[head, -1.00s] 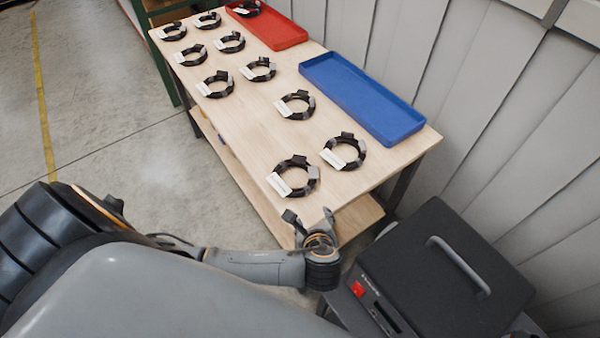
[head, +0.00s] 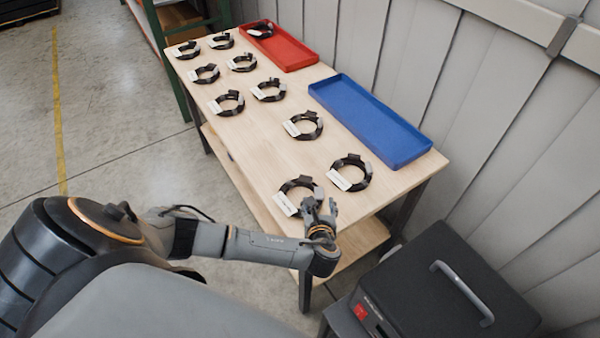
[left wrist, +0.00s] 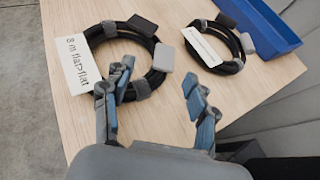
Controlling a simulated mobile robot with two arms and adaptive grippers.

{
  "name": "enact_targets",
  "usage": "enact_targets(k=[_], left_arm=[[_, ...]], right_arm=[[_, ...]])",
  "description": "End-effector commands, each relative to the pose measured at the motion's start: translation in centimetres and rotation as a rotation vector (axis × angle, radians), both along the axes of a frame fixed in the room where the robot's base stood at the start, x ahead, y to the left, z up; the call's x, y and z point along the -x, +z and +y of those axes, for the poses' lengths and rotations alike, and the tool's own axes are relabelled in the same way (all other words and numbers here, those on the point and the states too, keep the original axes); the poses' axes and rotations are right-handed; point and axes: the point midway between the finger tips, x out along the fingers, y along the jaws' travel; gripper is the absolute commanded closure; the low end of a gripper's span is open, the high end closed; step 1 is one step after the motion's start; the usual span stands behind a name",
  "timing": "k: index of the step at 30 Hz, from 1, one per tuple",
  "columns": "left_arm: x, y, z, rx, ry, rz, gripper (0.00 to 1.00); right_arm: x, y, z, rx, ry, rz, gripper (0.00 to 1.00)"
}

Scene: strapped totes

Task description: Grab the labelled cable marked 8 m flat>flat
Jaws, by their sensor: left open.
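The cable labelled "8 m flat>flat" (left wrist: 155,78) is a black coil with grey and black ends and a white tag (left wrist: 77,66), lying at the near end of the table in the left wrist view. In the head view this coil (head: 284,188) lies just beyond my left gripper, which covers part of it. My left gripper (head: 321,207) is open and empty. In the left wrist view its fingers (left wrist: 158,92) are spread, the left finger overlapping the near side of the coil. I cannot tell whether it touches. My right gripper is not in view.
A second tagged coil (head: 362,183) lies close to the right, with several more coils farther along the wooden table (head: 270,150). A blue tray (head: 368,122) and a red tray (head: 278,48) line the wall side. A black case (head: 445,285) stands at the near right.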

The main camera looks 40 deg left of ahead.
Motion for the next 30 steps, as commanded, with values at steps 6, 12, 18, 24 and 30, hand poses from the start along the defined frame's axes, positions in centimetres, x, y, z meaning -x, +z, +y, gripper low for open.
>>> enact_targets(k=[6, 12, 18, 24, 30], left_arm=[[-2.5, -1.4, 1.7, -0.001, 0.002, 0.0, 0.42], [-3.1, -1.8, 2.1, 0.001, 0.0, 0.0, 0.42], [-3.1, -1.8, 2.1, 0.001, 0.0, 0.0, 0.54], [-3.1, -1.8, 2.0, 0.002, 0.001, 0.0, 0.95], [-3.1, -1.8, 2.0, 0.002, 0.0, 0.0, 1.0]], right_arm=[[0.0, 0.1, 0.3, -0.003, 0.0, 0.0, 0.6], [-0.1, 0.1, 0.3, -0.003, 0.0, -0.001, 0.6], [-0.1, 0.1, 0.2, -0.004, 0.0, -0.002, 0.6], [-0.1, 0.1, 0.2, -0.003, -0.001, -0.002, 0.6], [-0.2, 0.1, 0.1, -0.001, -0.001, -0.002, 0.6]])
